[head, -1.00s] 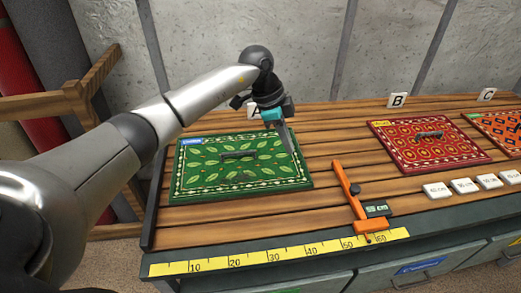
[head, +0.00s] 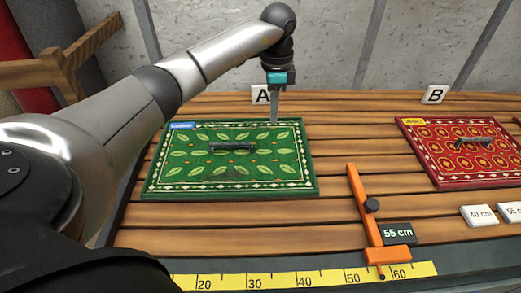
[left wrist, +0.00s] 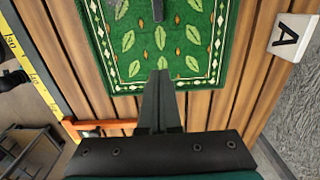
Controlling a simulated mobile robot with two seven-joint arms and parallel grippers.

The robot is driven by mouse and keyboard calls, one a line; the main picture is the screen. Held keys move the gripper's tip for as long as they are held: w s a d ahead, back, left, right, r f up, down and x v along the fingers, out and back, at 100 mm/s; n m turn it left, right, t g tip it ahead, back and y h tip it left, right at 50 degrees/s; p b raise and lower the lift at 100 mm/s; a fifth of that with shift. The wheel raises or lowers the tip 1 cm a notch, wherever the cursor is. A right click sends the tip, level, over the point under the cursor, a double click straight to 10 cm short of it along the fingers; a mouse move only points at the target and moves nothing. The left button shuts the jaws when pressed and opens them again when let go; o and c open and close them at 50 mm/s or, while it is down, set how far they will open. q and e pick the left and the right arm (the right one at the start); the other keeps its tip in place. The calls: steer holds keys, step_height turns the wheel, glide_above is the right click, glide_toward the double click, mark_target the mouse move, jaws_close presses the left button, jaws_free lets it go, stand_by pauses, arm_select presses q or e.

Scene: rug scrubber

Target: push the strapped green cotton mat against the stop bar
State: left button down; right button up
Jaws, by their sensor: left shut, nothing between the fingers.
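The green cotton mat (head: 230,170) with a leaf pattern lies flat on the slatted bench. A dark strap or handle (head: 232,146) sits at its middle. My left gripper (head: 274,120) is shut and empty, pointing down near the mat's back edge, right of middle. In the left wrist view its fingertips (left wrist: 160,73) overlap the mat (left wrist: 130,70) near one edge; touch cannot be told. An orange bar (head: 362,205) with a "55 cm" label stands to the right, apart from the mat. Which part is the stop bar is not certain. My right gripper is not in view.
A red mat (head: 465,155) lies farther right. A yellow ruler (head: 320,277) runs along the front edge. White length tiles (head: 480,215) lie at the right. Signs A (head: 261,95) and B (head: 433,95) stand at the back. Bare slats separate the green mat from the orange bar.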

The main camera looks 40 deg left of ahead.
mark_target(243, 144)
arm_select(q)
step_height(243, 144, down, 11)
steer(key=shift+s+r+b, duration=0.1)
steer(key=shift+r+b, duration=0.1)
steer(key=shift+b, duration=0.7)
steer(key=shift+s+a+f, duration=0.1)
steer(key=shift+s+a, duration=0.35)
steer(key=shift+a, duration=0.2)
steer(key=shift+s+a, duration=0.4)
steer(key=shift+a, duration=0.2)
steer(key=shift+s+a, duration=0.3)
steer(key=shift+a, duration=0.05)
steer(key=shift+a, duration=0.1)
steer(key=shift+s+a+p, duration=0.95)
steer(key=shift+a+p, duration=0.1)
steer(key=shift+a, duration=0.15)
steer(key=shift+s+a, duration=0.25)
